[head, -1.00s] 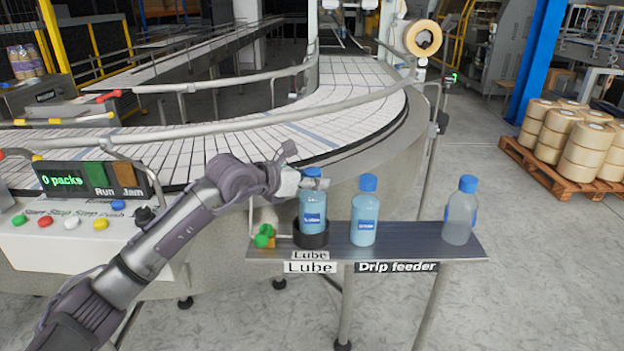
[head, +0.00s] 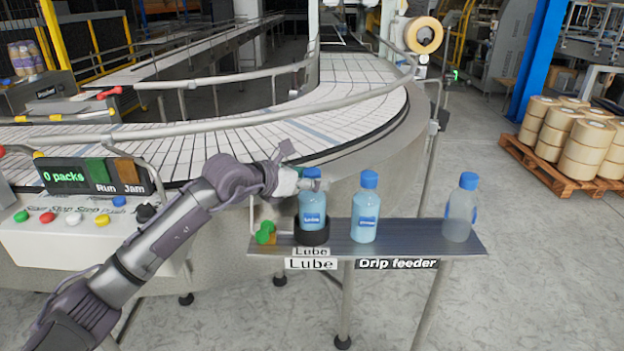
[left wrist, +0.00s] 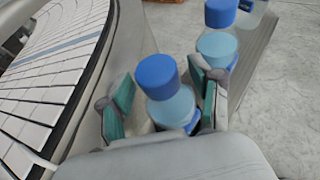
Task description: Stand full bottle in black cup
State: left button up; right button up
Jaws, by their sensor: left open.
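A blue-capped bottle of light blue liquid (head: 312,210) stands upright in the black cup (head: 311,235) at the left part of the shelf. My left gripper (head: 316,184) is at this bottle's upper part. In the left wrist view its fingers (left wrist: 160,108) are open on either side of the bottle (left wrist: 168,95), and the right finger is very close to it. A second light blue bottle (head: 364,212) stands on the shelf just right of the cup. A clear greyish bottle with a blue cap (head: 460,212) stands near the shelf's right end. My right gripper is out of view.
The narrow shelf (head: 410,238) carries Lube and Drip feeder labels. Green and orange parts (head: 265,234) sit left of the cup. The curved conveyor (head: 370,100) with its rail runs behind. A control panel (head: 80,240) is at left.

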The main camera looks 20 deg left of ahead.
pick_arm(q)
jog(key=b+v, duration=0.3)
jog(key=v, duration=0.8)
jog(key=shift+s, duration=0.2)
